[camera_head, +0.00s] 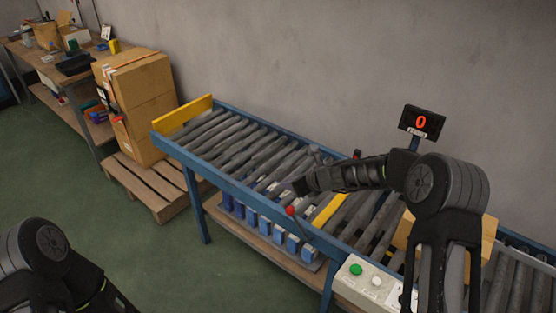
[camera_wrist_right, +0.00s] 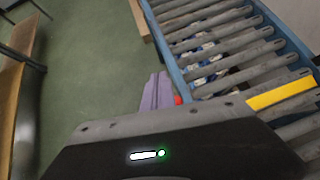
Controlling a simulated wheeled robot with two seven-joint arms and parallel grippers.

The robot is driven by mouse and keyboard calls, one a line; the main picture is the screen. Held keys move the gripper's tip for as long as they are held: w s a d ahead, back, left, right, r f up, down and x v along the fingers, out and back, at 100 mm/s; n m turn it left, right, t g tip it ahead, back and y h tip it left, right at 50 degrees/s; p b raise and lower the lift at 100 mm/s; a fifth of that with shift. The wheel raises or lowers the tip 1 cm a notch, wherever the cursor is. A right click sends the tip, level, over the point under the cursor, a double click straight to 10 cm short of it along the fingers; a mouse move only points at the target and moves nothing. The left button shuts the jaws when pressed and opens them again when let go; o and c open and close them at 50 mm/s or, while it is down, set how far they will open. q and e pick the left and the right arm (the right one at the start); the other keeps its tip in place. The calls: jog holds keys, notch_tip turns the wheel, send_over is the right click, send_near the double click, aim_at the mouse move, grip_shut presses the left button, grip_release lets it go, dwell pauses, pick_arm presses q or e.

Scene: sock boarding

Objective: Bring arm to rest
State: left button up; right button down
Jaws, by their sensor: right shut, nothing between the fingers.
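My right arm (camera_head: 447,190) comes in from the right and reaches left over the roller conveyor (camera_head: 237,190). My right gripper (camera_head: 297,187) is shut and empty above the conveyor's front rail. In the right wrist view its closed fingers (camera_wrist_right: 157,92) show beside the blue rail, near a red knob (camera_wrist_right: 178,100). Part of my left arm (camera_head: 45,255) shows at the bottom left; its gripper is out of view.
A control box (camera_head: 345,285) with green and white buttons sits at the conveyor's front. A display (camera_head: 421,122) reads 0. A cardboard box (camera_head: 489,240) is partly hidden behind my right arm. Stacked cartons (camera_head: 140,85) stand on a pallet (camera_head: 160,206). Green floor (camera_head: 130,250) is open in front.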

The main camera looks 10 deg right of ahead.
jog(key=s+a+f+n+g+h+b, duration=0.1)
jog(key=s+a+f+n+g+h, duration=0.2)
jog(key=s+f+n, duration=1.35)
jog(key=s+a+f+n+g+b, duration=0.1)
jog(key=s+a+f+n, duration=0.2)
jog(key=s, duration=0.6)
jog(key=s+a+f+n+g+y+b, duration=0.1)
jog(key=s+f+n, duration=0.3)
jog(key=s, duration=0.5)
jog(key=s+a+f+n+g+y+b, duration=0.1)
jog(key=s+a+f+n+g, duration=0.2)
jog(key=s, duration=0.6)
jog(key=shift+s+a+f+n, duration=0.25)
jog(key=shift+s+a+n, duration=0.15)
jog(key=shift+a+n, duration=0.45)
